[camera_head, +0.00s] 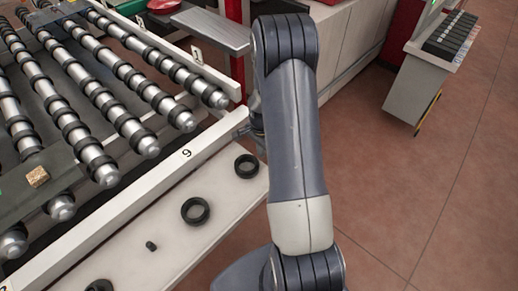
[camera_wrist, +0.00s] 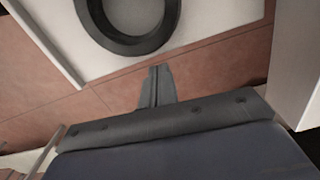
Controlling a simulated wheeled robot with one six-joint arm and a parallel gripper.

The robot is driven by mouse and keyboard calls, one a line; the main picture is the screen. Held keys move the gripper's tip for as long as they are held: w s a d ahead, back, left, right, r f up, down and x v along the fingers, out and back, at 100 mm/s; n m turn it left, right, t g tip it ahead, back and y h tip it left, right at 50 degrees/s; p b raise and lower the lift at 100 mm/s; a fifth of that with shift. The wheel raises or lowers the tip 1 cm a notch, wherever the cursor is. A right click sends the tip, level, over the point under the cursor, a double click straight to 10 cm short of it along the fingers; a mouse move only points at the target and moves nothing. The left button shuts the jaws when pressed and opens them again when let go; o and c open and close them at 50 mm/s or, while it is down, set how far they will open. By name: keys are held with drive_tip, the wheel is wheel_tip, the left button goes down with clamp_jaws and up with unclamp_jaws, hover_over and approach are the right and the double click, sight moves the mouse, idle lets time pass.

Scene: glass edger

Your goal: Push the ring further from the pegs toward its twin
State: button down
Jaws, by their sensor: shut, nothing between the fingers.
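Two similar black rings lie on the white ledge; one ring (camera_head: 246,176) is near the ledge's far end, close to my arm. The other ring (camera_head: 195,222) lies nearer the middle, with a gap between them. I cannot tell which is the task's ring. In the wrist view one black ring (camera_wrist: 137,48) lies on a white surface, cut off by the top edge. My gripper (camera_wrist: 154,70) is shut and empty, its fingertips just short of that ring in the picture, with a strip of floor showing between. In the head view my arm mostly hides the gripper.
A small black peg-like piece (camera_head: 151,246) stands on the white ledge (camera_head: 170,268), and another dark round piece (camera_head: 99,286) is cut off at the bottom. A roller conveyor (camera_head: 75,135) lies left behind a white rail (camera_head: 150,186). Open floor (camera_head: 420,210) is on the right.

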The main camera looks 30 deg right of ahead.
drive_tip(key=shift+s+a, duration=0.1)
drive_tip(key=shift+a, duration=0.4)
drive_tip(key=shift+s+a+f, duration=0.1)
drive_tip(key=shift+a+f, duration=0.05)
drive_tip(key=shift+a, duration=0.2)
drive_tip(key=a+b, duration=0.1)
drive_tip(key=a, duration=0.1)
drive_tip(key=s+a+b, duration=0.1)
drive_tip(key=a, duration=0.2)
drive_tip(key=s+a+b, duration=0.1)
drive_tip(key=a, duration=0.1)
drive_tip(key=shift+s+a, duration=0.1)
drive_tip(key=shift+a, duration=0.15)
drive_tip(key=d, duration=0.2)
drive_tip(key=w+d+b, duration=0.1)
drive_tip(key=d, duration=0.1)
drive_tip(key=shift+w+r, duration=0.1)
drive_tip(key=shift+r, duration=0.25)
wheel_tip(320, 180, up, 10)
drive_tip(key=shift+f+b, duration=0.25)
drive_tip(key=shift+b, duration=0.05)
